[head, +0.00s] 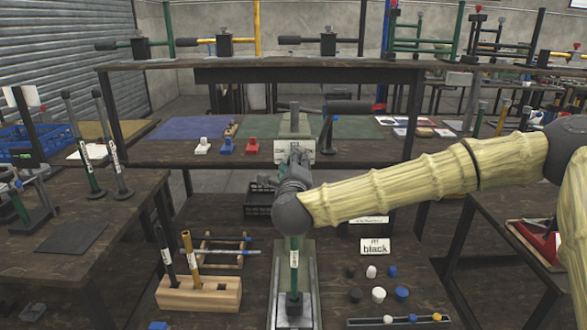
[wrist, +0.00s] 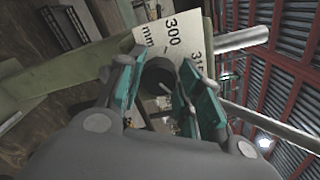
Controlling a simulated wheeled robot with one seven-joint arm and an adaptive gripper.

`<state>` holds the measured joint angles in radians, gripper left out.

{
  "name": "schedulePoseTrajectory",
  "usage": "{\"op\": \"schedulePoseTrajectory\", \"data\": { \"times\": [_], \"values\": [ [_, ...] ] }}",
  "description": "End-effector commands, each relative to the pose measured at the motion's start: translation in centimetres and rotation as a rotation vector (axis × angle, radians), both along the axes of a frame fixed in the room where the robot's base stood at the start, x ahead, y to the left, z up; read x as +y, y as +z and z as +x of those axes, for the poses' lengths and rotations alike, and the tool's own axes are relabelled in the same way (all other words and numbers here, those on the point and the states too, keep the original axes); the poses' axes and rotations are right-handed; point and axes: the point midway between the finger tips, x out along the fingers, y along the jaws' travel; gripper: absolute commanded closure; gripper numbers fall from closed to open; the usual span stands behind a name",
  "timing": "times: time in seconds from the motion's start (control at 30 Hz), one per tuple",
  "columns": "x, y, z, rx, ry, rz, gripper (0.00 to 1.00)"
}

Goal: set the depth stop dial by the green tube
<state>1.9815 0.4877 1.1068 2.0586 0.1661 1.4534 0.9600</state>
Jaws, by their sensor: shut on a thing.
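The green tube (head: 294,262), with a white label, stands upright on the metal base of the middle press; its upper end is hidden by my arm. Above it, a white scale plate (head: 282,146) sits on the press; in the wrist view the plate (wrist: 165,38) reads "300", "mm" and part of a number like "315". A dark round dial knob (wrist: 157,74) is in front of the plate. My gripper (wrist: 160,85) is shut on this knob, with teal finger pads on both sides. In the head view my gripper (head: 295,160) largely covers the knob, and any pointer mark is unclear.
A wooden block (head: 200,293) with a black and a yellow tube stands left of the press. A card reading "FIT black" (head: 375,246) and several caps lie to the right. White, blue and red small parts (head: 226,146) sit on the shelf behind.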

Motion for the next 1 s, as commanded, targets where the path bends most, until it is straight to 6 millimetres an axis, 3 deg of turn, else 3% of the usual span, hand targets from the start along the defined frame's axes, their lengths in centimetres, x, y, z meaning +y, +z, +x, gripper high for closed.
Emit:
{"op": "schedulePoseTrajectory", "data": {
  "times": [0.43, 0.47, 0.57, 1.0],
  "values": [
    [0.01, -0.23, -0.06, 0.004, 0.001, 0.009, 0.89],
    [0.02, -0.22, -0.06, 0.004, 0.001, 0.009, 0.61],
    [0.02, -0.2, -0.06, 0.003, 0.001, 0.009, 0.43],
    [0.03, -0.05, -0.64, 0.002, 0.001, 0.009, 0.43]
  ]
}}
